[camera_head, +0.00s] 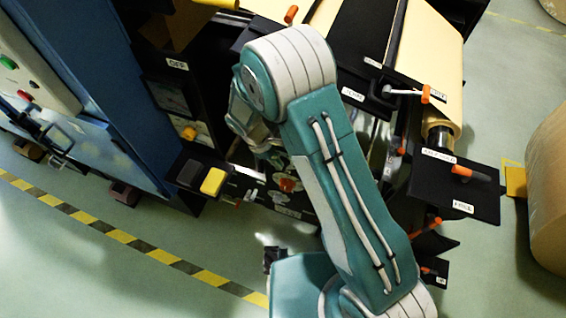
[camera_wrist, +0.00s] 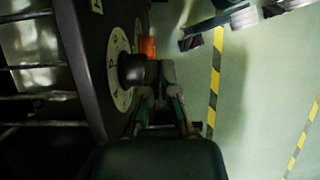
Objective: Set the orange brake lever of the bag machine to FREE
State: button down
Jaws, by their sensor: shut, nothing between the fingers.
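Several orange-handled levers show on the bag machine in the head view, and I cannot be sure which is the brake lever. One orange lever (camera_head: 470,173) lies on a black plate (camera_head: 482,190) at the right; a white label (camera_head: 463,207) on it seems to read FREE, and another label (camera_head: 438,155) is too small to read surely. My gripper (camera_wrist: 160,75) is shut and empty in the wrist view, beside a black knob (camera_wrist: 131,69) on a pale dial (camera_wrist: 118,62). An orange part (camera_wrist: 147,47) is just beyond its fingertips; contact is unclear. In the head view my arm partly hides the gripper.
Another orange lever (camera_head: 427,94) is at the upper right, near the kraft paper (camera_head: 430,45). A large brown roll (camera_head: 548,185) stands at the right edge. A yellow block (camera_head: 213,181) sits left of the gripper. Striped floor tape (camera_head: 125,242) crosses open green floor.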

jog(key=s+d+f, duration=0.2)
jog(key=d+f, duration=0.3)
jog(key=d, duration=0.1)
jog(key=shift+s+d+f, duration=0.15)
jog(key=shift+s+d, duration=0.05)
jog(key=shift+d, duration=0.2)
jog(key=d+r+y, duration=0.1)
jog(key=s+d+y, duration=0.1)
jog(key=d+r+t+y, duration=0.1)
jog(key=d, duration=0.1)
jog(key=shift+s+r, duration=0.2)
jog(key=shift+r, duration=0.15)
jog(key=shift+s+d+r, duration=0.2)
jog(key=shift+d, duration=0.25)
jog(key=shift+a, duration=0.15)
